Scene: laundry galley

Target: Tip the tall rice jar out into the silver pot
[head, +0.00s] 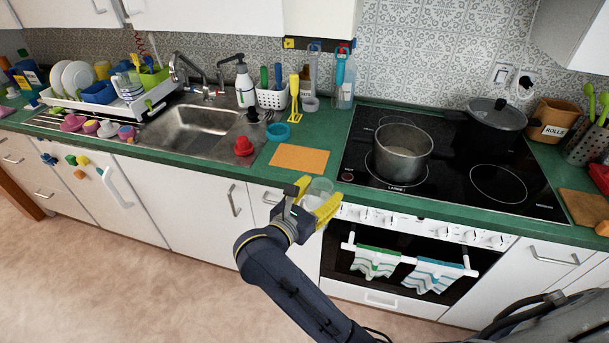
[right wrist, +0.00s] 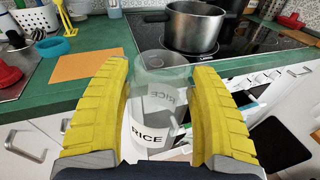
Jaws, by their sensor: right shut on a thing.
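The rice jar (head: 319,188) is tall and clear. In the right wrist view, the jar (right wrist: 162,72) carries a white label reading RICE. How much rice is inside is hard to tell. My right gripper (head: 318,199), with yellow fingers, is shut on the jar, one finger on each side, by the counter's front edge. In the right wrist view the fingers (right wrist: 162,110) flank it. The silver pot (head: 402,150) stands open on the hob's front left, to the right of and behind the jar. It also shows in the right wrist view (right wrist: 194,28). My left gripper is not in view.
An orange board (head: 299,159) lies left of the hob (head: 497,150). A red object (head: 243,146) stands near the sink (head: 200,128). A black lidded pan (head: 494,118) sits at the hob's back right. Towels (head: 376,262) hang from the oven handle below.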

